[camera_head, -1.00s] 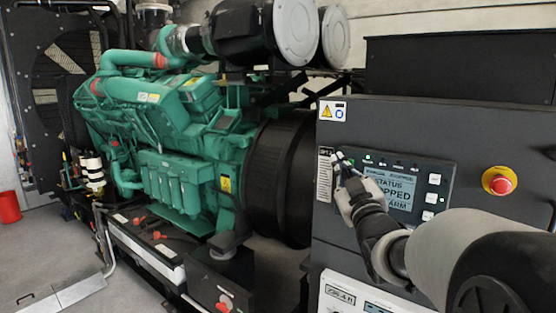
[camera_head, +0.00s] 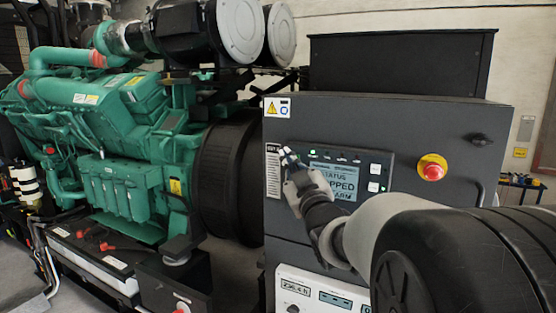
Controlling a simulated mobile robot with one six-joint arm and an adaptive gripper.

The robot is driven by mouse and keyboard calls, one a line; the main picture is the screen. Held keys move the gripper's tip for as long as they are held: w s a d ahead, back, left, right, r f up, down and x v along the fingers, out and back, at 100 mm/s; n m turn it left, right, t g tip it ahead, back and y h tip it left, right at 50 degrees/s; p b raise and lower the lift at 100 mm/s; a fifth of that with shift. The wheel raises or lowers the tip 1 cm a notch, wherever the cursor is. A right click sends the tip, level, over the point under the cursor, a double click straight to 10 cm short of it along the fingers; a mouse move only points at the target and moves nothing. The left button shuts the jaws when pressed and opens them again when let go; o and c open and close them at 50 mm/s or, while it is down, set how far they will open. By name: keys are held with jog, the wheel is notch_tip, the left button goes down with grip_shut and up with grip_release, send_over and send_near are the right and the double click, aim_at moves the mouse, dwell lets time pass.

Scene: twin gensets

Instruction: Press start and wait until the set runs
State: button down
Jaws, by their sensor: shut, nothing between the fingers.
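The genset's control panel (camera_head: 384,160) is on the front of a dark grey cabinet (camera_head: 420,125). White buttons (camera_head: 374,187) sit right of the screen, and a green light shows at the panel's upper left. My gripper (camera_head: 286,153) is shut and empty at the panel's left end; I cannot tell whether its tips touch the panel. The start button cannot be made out. The green engine (camera_head: 120,150) stands to the left.
A red emergency stop button (camera_head: 432,168) on a yellow base is right of the panel. A cabinet handle (camera_head: 477,192) is at the right edge. A white lower panel (camera_head: 300,274) with small displays is below. A cart of tools (camera_head: 520,182) stands far right.

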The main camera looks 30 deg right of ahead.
jog(key=shift+d, duration=0.1)
dwell(0.6)
jog(key=shift+w+d+b, duration=0.25)
jog(key=shift+w+b, duration=0.05)
jog(key=shift+b, duration=0.1)
jog(key=shift+w+d, duration=0.25)
jog(key=shift+d, duration=0.15)
dwell(0.6)
jog(key=shift+a+b, duration=0.1)
jog(key=shift+b, duration=0.25)
jog(key=shift+s+a+b, duration=0.6)
jog(key=shift+a+b, duration=0.05)
jog(key=s+a+b, duration=0.1)
jog(key=s+a, duration=0.1)
jog(key=s+a+b, duration=0.1)
jog(key=a+b, duration=0.1)
jog(key=shift+s+a, duration=0.35)
